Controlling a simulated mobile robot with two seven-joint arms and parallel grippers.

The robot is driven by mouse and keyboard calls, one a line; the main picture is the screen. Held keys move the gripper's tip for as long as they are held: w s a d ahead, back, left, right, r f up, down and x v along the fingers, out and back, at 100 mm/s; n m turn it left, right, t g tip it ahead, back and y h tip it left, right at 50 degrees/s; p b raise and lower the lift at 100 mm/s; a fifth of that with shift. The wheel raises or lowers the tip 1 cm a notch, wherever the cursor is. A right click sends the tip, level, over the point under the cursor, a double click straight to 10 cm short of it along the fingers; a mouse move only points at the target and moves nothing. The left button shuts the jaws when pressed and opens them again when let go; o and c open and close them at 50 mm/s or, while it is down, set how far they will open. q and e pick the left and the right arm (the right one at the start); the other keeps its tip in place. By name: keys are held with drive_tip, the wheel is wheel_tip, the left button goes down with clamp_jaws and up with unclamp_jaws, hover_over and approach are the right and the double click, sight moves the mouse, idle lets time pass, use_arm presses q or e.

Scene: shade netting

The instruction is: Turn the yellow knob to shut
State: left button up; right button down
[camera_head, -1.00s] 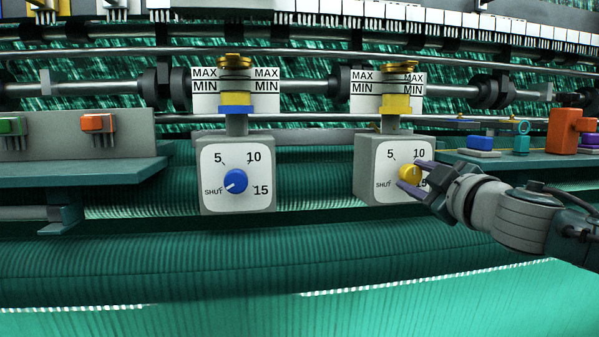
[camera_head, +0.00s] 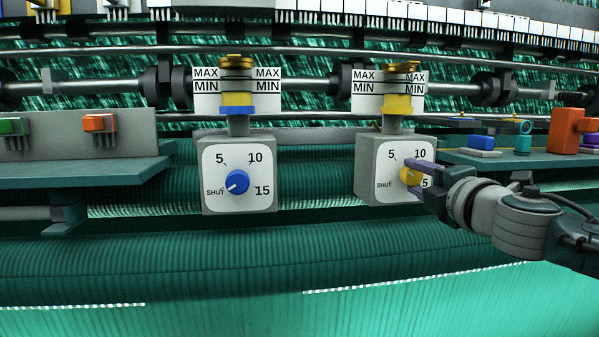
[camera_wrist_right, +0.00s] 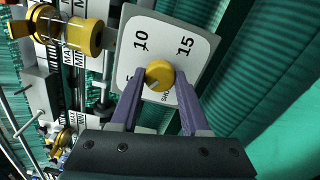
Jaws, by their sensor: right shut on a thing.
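The yellow knob (camera_head: 409,176) sits on the white dial face of the right grey box (camera_head: 378,165), which is marked 5, 10, 15 and SHUT. My right gripper (camera_head: 413,178) has its purple fingers closed around the knob from the right, one above and one below in the head view. In the right wrist view the knob (camera_wrist_right: 159,74) lies between the fingertips of the gripper (camera_wrist_right: 160,78). The knob's pale pointer mark appears to point between 5 and SHUT. My left gripper is not in view.
A similar box with a blue knob (camera_head: 237,182) stands to the left, its pointer towards SHUT. A teal shelf (camera_head: 525,159) with small coloured blocks is just right of the yellow knob's box. Green netting (camera_head: 250,260) runs below.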

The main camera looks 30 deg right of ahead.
drive_tip(key=n, duration=0.3)
drive_tip(key=shift+n, duration=0.4)
drive_tip(key=n+p, duration=0.1)
drive_tip(key=n, duration=0.2)
drive_tip(key=shift+n, duration=0.3)
drive_tip(key=n+p, duration=0.1)
drive_tip(key=n, duration=0.3)
drive_tip(key=shift+n, duration=0.5)
drive_tip(key=shift+f, duration=0.1)
drive_tip(key=shift+c, duration=1.9)
unclamp_jaws()
drive_tip(key=shift+s, duration=0.1)
